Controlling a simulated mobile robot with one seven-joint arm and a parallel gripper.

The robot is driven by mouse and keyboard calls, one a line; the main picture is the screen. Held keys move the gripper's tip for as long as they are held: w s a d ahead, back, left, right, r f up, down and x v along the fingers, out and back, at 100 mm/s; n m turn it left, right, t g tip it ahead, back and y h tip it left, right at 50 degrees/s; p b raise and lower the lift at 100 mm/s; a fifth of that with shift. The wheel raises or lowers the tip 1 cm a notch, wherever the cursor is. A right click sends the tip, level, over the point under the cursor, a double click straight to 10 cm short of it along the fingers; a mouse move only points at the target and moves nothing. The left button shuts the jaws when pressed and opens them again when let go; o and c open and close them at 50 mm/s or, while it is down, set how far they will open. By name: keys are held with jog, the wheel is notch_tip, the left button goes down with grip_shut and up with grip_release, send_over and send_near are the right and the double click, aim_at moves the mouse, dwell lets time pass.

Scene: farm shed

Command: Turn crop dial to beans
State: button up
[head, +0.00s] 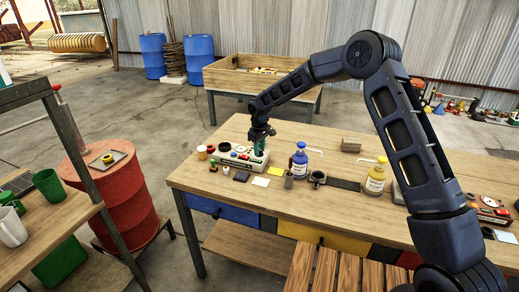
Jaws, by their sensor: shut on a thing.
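A beige control panel (236,163) with small coloured fittings stands on the left part of the wooden workbench. My arm reaches over the bench from the right, and my gripper (260,140) points down at the right half of the panel. It is shut on a green upright part (260,147), seemingly the dial's knob, at the panel's top. The fingers and the small size hide the dial's marks, so I cannot tell which crop it points to.
Small jars (202,152) stand left.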

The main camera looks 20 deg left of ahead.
jog(key=o, duration=1)
jog(key=shift+r, duration=0.1)
notch_tip(320, 180, up, 10)
jog(key=shift+r, duration=0.25)
